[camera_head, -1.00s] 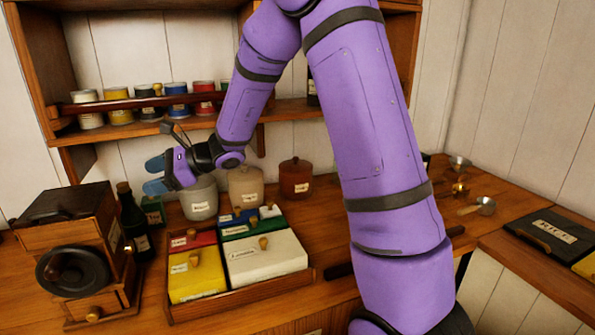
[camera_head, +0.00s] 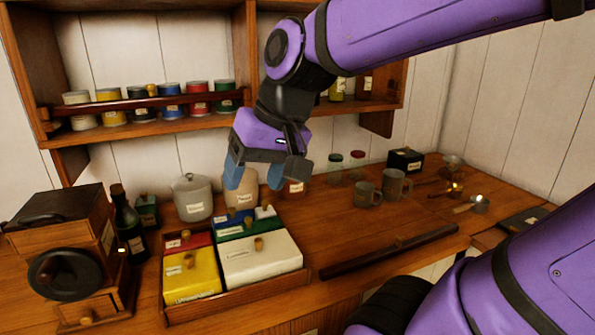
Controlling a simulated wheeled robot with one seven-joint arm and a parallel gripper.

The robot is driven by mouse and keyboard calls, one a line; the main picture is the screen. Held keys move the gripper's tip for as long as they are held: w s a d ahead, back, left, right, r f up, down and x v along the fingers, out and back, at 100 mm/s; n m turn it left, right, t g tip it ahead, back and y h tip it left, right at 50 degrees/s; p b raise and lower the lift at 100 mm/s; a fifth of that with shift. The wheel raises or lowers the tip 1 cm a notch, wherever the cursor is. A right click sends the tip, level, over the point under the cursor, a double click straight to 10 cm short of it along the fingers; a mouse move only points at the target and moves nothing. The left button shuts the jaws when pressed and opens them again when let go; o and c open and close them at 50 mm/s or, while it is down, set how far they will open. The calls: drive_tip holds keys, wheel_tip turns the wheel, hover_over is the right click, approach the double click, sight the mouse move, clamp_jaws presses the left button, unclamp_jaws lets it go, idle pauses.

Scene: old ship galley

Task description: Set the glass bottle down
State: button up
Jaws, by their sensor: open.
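A dark glass bottle (camera_head: 128,224) with a label stands upright on the wooden counter at the left, between the coffee grinder and the box tray. My gripper (camera_head: 255,180) is open, with blue fingertips pointing down in front of the beige jar. It is well to the right of the bottle and apart from it. I see nothing held between the fingers.
A wooden grinder (camera_head: 75,245) stands left of the bottle, and a small green tin (camera_head: 147,211) behind it. A tray (camera_head: 235,298) of coloured boxes lies in front. A grey jar (camera_head: 192,198) and mugs (camera_head: 395,186) stand farther back.

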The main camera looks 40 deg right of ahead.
sight(124, 193)
drive_tip(key=s+d, duration=0.1)
drive_tip(key=s+d+n+t+h, duration=0.1)
drive_tip(key=s+d+h, duration=0.1)
drive_tip(key=s, duration=0.1)
drive_tip(key=shift+d+r+n, duration=0.3)
drive_tip(key=shift+n, duration=0.1)
drive_tip(key=shift+o, duration=0.5)
drive_tip(key=shift+s+d+h, duration=0.3)
drive_tip(key=w+n+t, duration=0.4)
drive_tip(key=w+t, duration=0.3)
drive_tip(key=w, duration=2.5)
drive_tip(key=w+a+f+n+y, duration=0.2)
drive_tip(key=w+a+f+y, duration=0.1)
drive_tip(key=w+a+f, duration=0.2)
drive_tip(key=w+a+f+n+g+y, duration=0.1)
drive_tip(key=w+a+f+n+y, duration=0.1)
drive_tip(key=w+a+f+y, duration=0.2)
drive_tip(key=w+a+f+n+g+y, duration=0.1)
drive_tip(key=w+a+f+n+y, duration=0.1)
drive_tip(key=w+a+f, duration=0.4)
drive_tip(key=shift+w+a+f+y, duration=0.1)
drive_tip(key=shift+w+f+y, duration=0.4)
drive_tip(key=shift+f, duration=0.15)
drive_tip(key=shift+w+f+y, duration=0.4)
drive_tip(key=shift+w+f, duration=0.05)
drive_tip(key=shift+f, duration=0.2)
drive_tip(key=shift+x, duration=2.6)
drive_tip(key=shift+w+f, duration=0.1)
drive_tip(key=shift+w, duration=0.05)
clamp_jaws()
